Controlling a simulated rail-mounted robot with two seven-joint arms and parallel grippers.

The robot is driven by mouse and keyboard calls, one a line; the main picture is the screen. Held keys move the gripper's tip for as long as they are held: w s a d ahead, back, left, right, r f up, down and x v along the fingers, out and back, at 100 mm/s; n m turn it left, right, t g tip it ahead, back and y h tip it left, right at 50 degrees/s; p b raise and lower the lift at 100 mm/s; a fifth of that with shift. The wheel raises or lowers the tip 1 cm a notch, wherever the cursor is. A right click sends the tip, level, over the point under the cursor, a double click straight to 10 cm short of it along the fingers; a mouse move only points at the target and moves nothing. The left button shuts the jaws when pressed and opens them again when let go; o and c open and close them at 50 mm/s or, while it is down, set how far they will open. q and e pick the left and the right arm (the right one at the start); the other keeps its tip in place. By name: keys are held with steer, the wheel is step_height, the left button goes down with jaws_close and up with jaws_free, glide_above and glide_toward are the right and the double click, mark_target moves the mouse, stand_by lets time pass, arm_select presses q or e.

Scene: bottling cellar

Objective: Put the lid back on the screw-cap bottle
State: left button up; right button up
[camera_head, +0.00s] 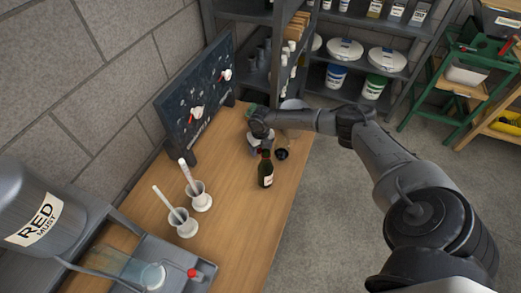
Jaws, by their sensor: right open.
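A dark green bottle (266,172) with a pale label stands upright on the wooden table (236,215). My right gripper (255,151) is open and appears empty, just behind and left of the bottle's top. Whether it touches the bottle is too small to tell. My right arm reaches in from the right above the far end of the table. My left gripper is not in view.
Two white cylinders with rods (201,198) (184,224) stand left of the bottle. A dark pegboard (195,98) borders the table's back left. A grey tray (190,272) and RED MUST tank (45,218) are at front left. The table's right front is clear.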

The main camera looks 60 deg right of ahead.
mark_target(261, 149)
stand_by(0.3)
steer(key=c, duration=1)
step_height(261, 149, up, 10)
steer(key=p, duration=0.1)
stand_by(0.5)
